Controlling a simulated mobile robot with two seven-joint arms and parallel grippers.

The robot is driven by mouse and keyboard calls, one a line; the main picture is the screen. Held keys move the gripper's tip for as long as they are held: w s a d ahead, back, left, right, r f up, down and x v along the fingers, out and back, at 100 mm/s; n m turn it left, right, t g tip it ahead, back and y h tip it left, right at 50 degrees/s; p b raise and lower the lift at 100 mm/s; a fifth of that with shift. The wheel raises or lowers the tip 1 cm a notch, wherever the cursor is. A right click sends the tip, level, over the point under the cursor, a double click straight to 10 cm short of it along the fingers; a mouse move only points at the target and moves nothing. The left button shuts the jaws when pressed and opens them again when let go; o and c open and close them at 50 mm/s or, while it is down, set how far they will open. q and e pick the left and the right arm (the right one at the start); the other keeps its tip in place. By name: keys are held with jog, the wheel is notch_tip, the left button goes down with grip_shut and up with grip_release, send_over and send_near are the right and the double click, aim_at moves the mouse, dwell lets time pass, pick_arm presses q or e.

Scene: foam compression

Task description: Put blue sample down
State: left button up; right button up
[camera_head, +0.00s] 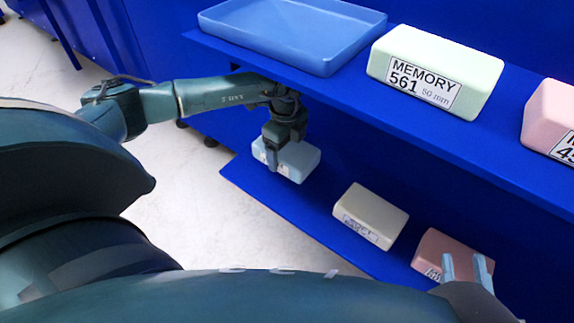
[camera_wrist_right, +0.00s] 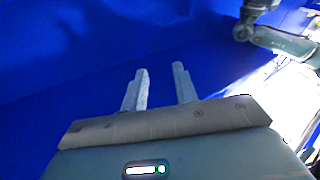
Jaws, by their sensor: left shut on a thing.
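The blue sample (camera_head: 297,160) is a light blue foam block with a white label at its left. My left gripper (camera_head: 271,158) is shut on it, with a finger over its near side. The block is over the left end of the lower blue shelf (camera_head: 255,185); I cannot tell whether it touches the shelf. My right gripper (camera_head: 468,268) is at the lower right, in front of a reddish block (camera_head: 447,252). In the right wrist view its two fingers (camera_wrist_right: 160,92) are apart with nothing between them.
A beige block (camera_head: 371,213) lies on the lower shelf between the blue sample and the reddish block. The upper shelf (camera_head: 345,85) holds a blue tray (camera_head: 300,60), a pale green block (camera_head: 440,65) labelled MEMORY 561 and a pink block (camera_head: 548,115).

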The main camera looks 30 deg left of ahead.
pick_arm(q)
notch_tip(320, 180, down, 5)
jog(key=shift+w+f+b, duration=0.1)
jog(key=shift+f+b, duration=0.05)
jog(key=shift+b, duration=1.1)
jog(key=shift+w+f, duration=0.1)
jog(key=shift+w, duration=0.05)
jog(key=o, duration=1)
jog(key=shift+c, duration=0.2)
pick_arm(e)
jog(key=shift+w+a+m, duration=0.15)
jog(key=shift+a+m, duration=0.1)
jog(key=shift+m, duration=0.15)
pick_arm(q)
jog(key=shift+r, duration=0.35)
notch_tip(320, 180, up, 6)
jog(key=p, duration=0.2)
jog(key=shift+r+p, duration=0.2)
jog(key=shift+p, duration=0.15)
jog(key=shift+r, duration=0.35)
pick_arm(e)
jog(key=shift+s+d+f+n, duration=0.2)
jog(key=shift+d+f+n, duration=0.05)
jog(key=shift+n, duration=0.15)
